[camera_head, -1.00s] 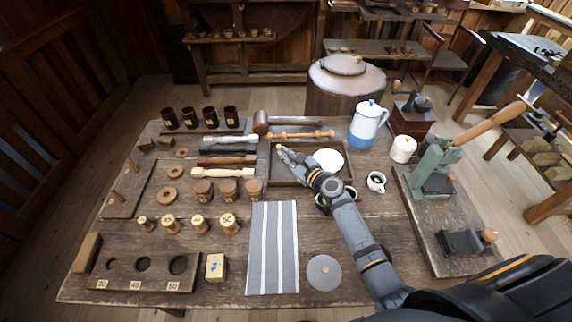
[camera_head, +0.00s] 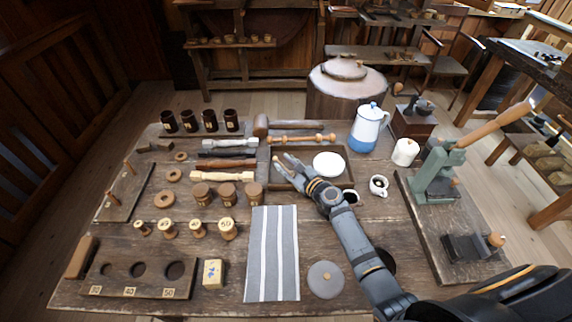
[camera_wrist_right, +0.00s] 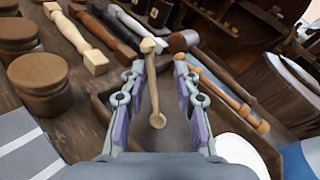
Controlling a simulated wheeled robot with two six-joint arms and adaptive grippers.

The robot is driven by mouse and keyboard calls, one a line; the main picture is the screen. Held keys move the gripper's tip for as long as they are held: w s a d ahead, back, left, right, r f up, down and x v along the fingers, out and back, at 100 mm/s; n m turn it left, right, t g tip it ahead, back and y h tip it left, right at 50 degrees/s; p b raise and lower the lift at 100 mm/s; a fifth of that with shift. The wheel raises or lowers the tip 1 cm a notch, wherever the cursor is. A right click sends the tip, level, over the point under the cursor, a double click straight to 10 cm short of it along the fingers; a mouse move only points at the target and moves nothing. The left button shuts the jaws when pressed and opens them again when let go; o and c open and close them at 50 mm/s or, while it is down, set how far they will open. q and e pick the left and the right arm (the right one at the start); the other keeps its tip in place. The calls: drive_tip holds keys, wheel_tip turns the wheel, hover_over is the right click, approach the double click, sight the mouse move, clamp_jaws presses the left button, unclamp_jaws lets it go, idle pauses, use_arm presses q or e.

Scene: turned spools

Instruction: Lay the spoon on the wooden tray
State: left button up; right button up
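The small light wooden spoon (camera_wrist_right: 155,85) shows in the right wrist view between the two fingers, its bowl end toward the palm. It appears to lie over the wooden tray, one end near the tray's edge; I cannot tell its exact contact. The wooden tray (camera_head: 349,182) is dark, with low walls, and holds a white round plate (camera_head: 328,162) on its right side. My right gripper (camera_head: 281,163) is over the left part of the tray. In the wrist view its fingers (camera_wrist_right: 158,100) stand wide apart, with gaps beside the spoon. My left gripper is not in view.
A mallet (camera_head: 262,126) and a turned wooden rod (camera_head: 302,139) lie behind the tray. A blue-white pot (camera_head: 367,128), a white cup (camera_head: 379,186) and a white jar (camera_head: 405,152) stand to its right. A striped cloth (camera_head: 272,255) lies in front.

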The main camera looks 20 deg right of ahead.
drive_tip(key=v, duration=1.2)
drive_tip(key=shift+r, duration=0.15)
